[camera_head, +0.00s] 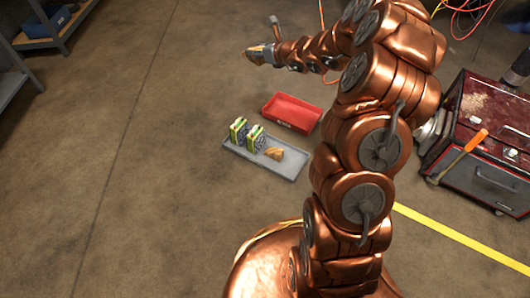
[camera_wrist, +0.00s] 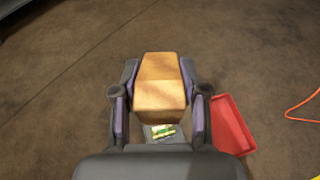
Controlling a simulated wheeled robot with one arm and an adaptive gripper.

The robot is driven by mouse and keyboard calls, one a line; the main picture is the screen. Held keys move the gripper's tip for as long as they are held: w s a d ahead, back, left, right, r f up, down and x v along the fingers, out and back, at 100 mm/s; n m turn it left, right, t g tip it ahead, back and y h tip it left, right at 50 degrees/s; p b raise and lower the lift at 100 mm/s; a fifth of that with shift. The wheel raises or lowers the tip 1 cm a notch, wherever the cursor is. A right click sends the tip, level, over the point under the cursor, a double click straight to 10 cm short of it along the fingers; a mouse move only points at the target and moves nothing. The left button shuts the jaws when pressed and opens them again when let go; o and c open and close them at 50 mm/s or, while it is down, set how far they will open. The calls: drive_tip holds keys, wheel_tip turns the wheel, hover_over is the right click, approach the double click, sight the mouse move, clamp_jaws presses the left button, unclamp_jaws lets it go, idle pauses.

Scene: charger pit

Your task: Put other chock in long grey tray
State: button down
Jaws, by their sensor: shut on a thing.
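A wooden chock (camera_wrist: 160,85) is between the two fingers of my gripper (camera_wrist: 160,100), which is shut on it. In the head view my gripper (camera_head: 261,54) is raised above and behind the trays, with the tan chock at its tip. The long grey tray (camera_head: 232,149) lies on the floor. Another wooden chock (camera_head: 274,153) lies in its right part, and two green-and-grey box-like parts (camera_head: 247,135) stand at its left end. In the wrist view the tray (camera_wrist: 178,136) is mostly hidden behind the held chock and my gripper.
A red tray (camera_head: 291,112) lies just behind the grey tray and looks empty. A dark red tool chest (camera_head: 490,140) with an orange-handled screwdriver (camera_head: 470,145) on it stands at the right. Shelving (camera_head: 50,22) is at the far left. The floor left of the trays is clear.

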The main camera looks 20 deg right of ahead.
drive_tip(key=s+d+f, duration=0.2)
drive_tip(key=d+f, duration=0.3)
drive_tip(key=f, duration=0.3)
drive_tip(key=s+d+f+n+y+b, duration=0.1)
drive_tip(key=s+d+f, duration=0.25)
drive_tip(key=f, duration=0.45)
drive_tip(key=s+d+f, duration=0.2)
drive_tip(key=d+f, duration=0.4)
drive_tip(key=f, duration=0.2)
drive_tip(key=s+f, duration=0.7)
drive_tip(key=s+f+n+g+y+b, duration=0.1)
drive_tip(key=s+f, duration=0.6)
drive_tip(key=s, duration=0.1)
drive_tip(key=s+f+n+y, duration=0.1)
drive_tip(key=s+f, duration=0.6)
drive_tip(key=s, duration=0.1)
drive_tip(key=shift+f+g, duration=0.3)
drive_tip(key=shift+f, duration=0.1)
drive_tip(key=shift+a+f, duration=0.15)
drive_tip(key=shift+f, duration=0.05)
drive_tip(key=b, duration=0.7)
hover_over(293, 165)
drive_tip(key=shift+s+f, duration=0.25)
drive_tip(key=shift+f, duration=0.5)
drive_tip(key=shift+w+f+b, duration=0.1)
drive_tip(key=shift+f+b, duration=0.95)
drive_tip(key=shift+f, duration=0.6)
drive_tip(key=shift+f, duration=0.2)
drive_tip(key=c, duration=0.6)
unclamp_jaws()
